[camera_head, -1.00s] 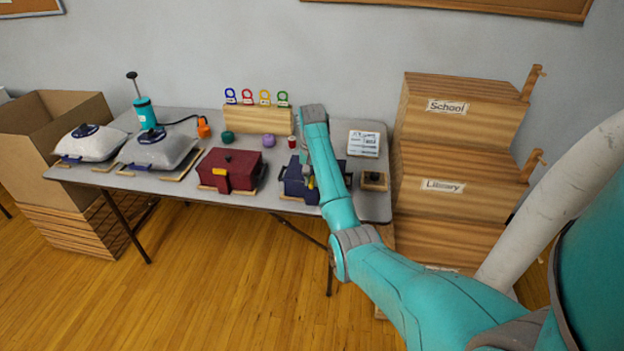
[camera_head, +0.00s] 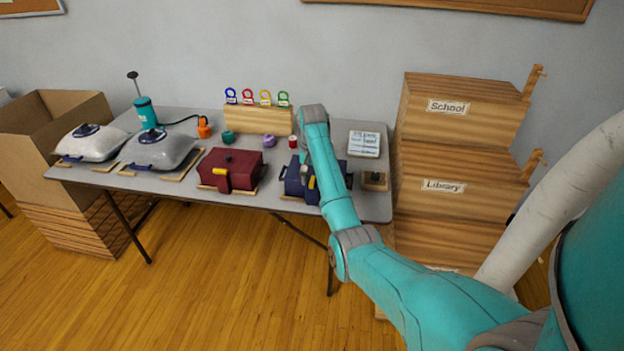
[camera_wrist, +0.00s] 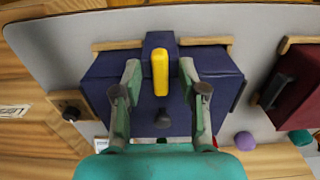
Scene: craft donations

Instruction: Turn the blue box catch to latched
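The blue box (camera_head: 293,186) stands near the right end of the table, partly hidden by my arm. In the wrist view the blue box (camera_wrist: 210,92) fills the middle, with a dark knob on its lid. Its yellow catch (camera_wrist: 159,72) lies lengthwise along the blue strap, pointing up and down in that view; it also shows in the head view (camera_head: 311,183). My gripper (camera_wrist: 160,66) is open above the box, with one finger on each side of the catch. A gap shows between each finger and the catch. Whether the fingertips touch the box is unclear.
A dark red box (camera_head: 231,169) with a yellow catch stands to the left. A small wooden block with a dark knob (camera_head: 374,180) is close on the right. A rack with several coloured padlocks (camera_head: 257,119) and thread spools are behind. Wooden bins (camera_head: 455,185) stand at the right.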

